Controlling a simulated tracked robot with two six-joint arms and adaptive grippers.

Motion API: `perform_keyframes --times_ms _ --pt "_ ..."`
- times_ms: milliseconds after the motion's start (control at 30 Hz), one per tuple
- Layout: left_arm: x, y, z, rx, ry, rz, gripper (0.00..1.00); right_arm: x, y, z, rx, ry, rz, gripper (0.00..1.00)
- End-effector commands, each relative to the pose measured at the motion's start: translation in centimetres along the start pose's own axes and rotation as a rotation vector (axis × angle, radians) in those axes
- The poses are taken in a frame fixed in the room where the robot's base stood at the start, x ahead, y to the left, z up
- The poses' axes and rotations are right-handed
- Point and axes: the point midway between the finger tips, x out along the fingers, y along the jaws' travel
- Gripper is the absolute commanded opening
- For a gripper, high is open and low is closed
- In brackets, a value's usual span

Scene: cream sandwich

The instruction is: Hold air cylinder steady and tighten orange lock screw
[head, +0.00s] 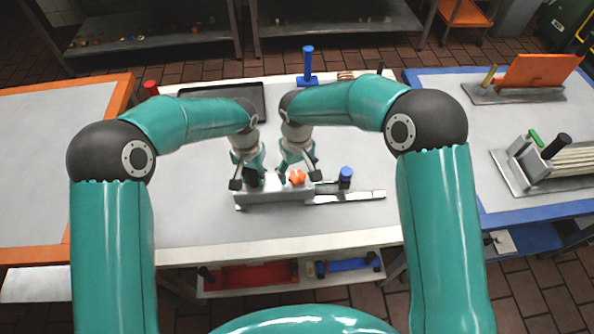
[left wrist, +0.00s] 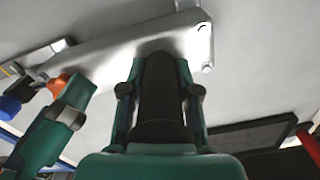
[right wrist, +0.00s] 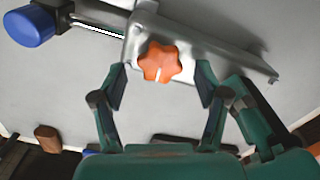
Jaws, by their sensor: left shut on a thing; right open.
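A grey metal fixture (head: 275,192) lies on the white table, with an orange star-shaped lock screw (head: 297,177) on its side. My left gripper (head: 247,182) is shut on a black cylinder on the fixture, seen between its fingers in the left wrist view (left wrist: 160,100). This looks like the air cylinder; its lower end is hidden. My right gripper (right wrist: 160,82) is open, its fingertips on either side of the orange lock screw (right wrist: 160,63) with visible gaps. A blue-capped black knob (head: 346,173) stands at the fixture's right end, by a pale strip (head: 365,196).
A dark tray (head: 258,90) and a blue stand (head: 307,78) are behind my arms. A red-topped item (head: 151,88) stands at the back left. On the right table are an orange plate (head: 540,70) and a grey vise-like device (head: 560,170). The front table strip is clear.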

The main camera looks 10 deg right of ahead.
Motion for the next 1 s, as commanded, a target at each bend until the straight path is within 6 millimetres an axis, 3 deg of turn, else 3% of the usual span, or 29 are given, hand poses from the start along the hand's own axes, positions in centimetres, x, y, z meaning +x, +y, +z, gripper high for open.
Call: perform_keyframes --times_ms 367,733,1000 --pt "-0.04 -0.01 -0.04 0.001 0.002 0.0 0.0 0.62 0.0 0.02 0.001 0.0 -0.001 0.74" --pt "-0.04 -0.01 -0.04 0.001 0.001 0.0 0.0 0.58 0.0 0.01 0.001 0.0 0.0 0.14" --pt "-0.03 -0.01 -0.03 0.001 0.001 0.0 0.0 0.57 0.03 0.02 0.124 0.0 0.0 0.14"
